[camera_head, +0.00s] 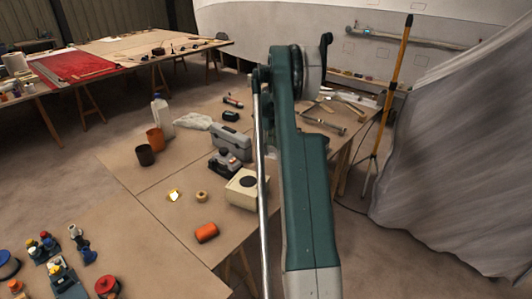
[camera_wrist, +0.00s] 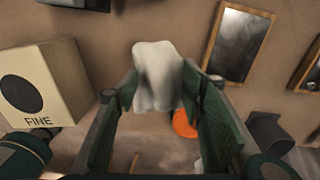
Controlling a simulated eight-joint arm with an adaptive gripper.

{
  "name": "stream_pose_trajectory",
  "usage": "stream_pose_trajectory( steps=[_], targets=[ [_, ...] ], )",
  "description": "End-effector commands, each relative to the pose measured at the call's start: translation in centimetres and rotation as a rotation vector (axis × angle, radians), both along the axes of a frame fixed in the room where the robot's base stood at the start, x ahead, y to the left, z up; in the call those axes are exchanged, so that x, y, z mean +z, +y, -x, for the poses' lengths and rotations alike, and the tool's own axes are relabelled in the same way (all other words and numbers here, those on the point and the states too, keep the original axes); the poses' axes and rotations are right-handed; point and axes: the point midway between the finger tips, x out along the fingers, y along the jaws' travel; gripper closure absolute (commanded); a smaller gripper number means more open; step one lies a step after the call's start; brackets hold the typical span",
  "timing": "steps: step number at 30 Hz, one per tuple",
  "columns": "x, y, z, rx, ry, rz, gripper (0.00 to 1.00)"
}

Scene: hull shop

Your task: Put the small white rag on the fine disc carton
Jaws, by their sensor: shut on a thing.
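The small white rag (camera_wrist: 157,78) hangs bunched between the fingers of my gripper (camera_wrist: 160,82) in the wrist view. The gripper is shut on it. The fine disc carton (camera_wrist: 62,75) is a cream box with a dark disc and the word FINE, left of the rag and apart from it in the wrist view. In the head view the carton (camera_head: 239,194) stands on the bench, partly hidden by my arm. My gripper and the held rag do not show in the head view; my arm is in front.
Near the carton stand a grey case (camera_head: 231,142), a tape roll (camera_head: 201,196) and an orange cylinder (camera_head: 206,232). A white jug (camera_head: 162,118) and cups are farther left. The wrist view shows a wood-framed dark panel (camera_wrist: 238,45) and an orange round thing (camera_wrist: 185,125).

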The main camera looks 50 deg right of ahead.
Motion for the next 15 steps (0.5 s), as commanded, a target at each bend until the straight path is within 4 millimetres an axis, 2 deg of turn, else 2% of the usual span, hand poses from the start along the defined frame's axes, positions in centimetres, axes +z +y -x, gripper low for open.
stream_pose_trajectory(
  steps=[8,15],
  targets=[
    [1.1,1.9,0.2,-0.008,0.0,-0.001,0.73],
    [3.3,6.4,0.7,-0.033,-0.001,-0.003,0.73]
  ],
)
